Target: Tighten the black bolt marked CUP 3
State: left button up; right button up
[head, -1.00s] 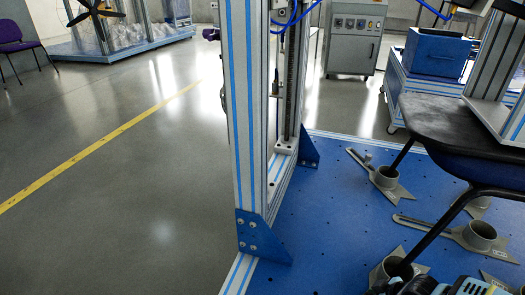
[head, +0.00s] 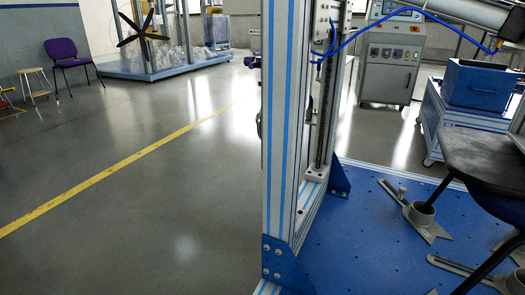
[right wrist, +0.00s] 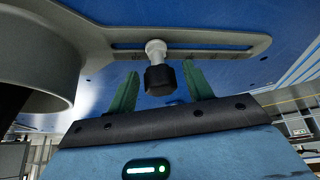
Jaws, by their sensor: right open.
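In the right wrist view, a bolt with a black head (right wrist: 158,80) and pale grey shank stands at the slot of a grey cup bracket (right wrist: 95,42). My right gripper (right wrist: 161,70) has its two green fingers apart, one on each side of the black head, with gaps visible. No CUP 3 marking is readable. In the head view, a grey cup bracket (head: 423,217) with a slotted arm and small bolt (head: 401,191) lies on the blue base plate (head: 355,235). A second bracket (head: 457,267) is partly cut off. Neither gripper shows in the head view.
A black chair (head: 488,163) stands over the brackets, its leg rising from a cup. An upright aluminium frame (head: 287,120) with blue stripes stands at the plate's left edge. A blue box (head: 480,85) sits on a cart behind. The floor (head: 130,230) to the left is clear.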

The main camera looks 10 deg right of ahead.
jog(key=shift+n+g+y, duration=0.7)
jog(key=shift+n+y, duration=0.1)
jog(key=shift+n, duration=1.2)
jog(key=n+g+y, duration=0.1)
jog(key=n, duration=0.3)
jog(key=shift+g, duration=0.4)
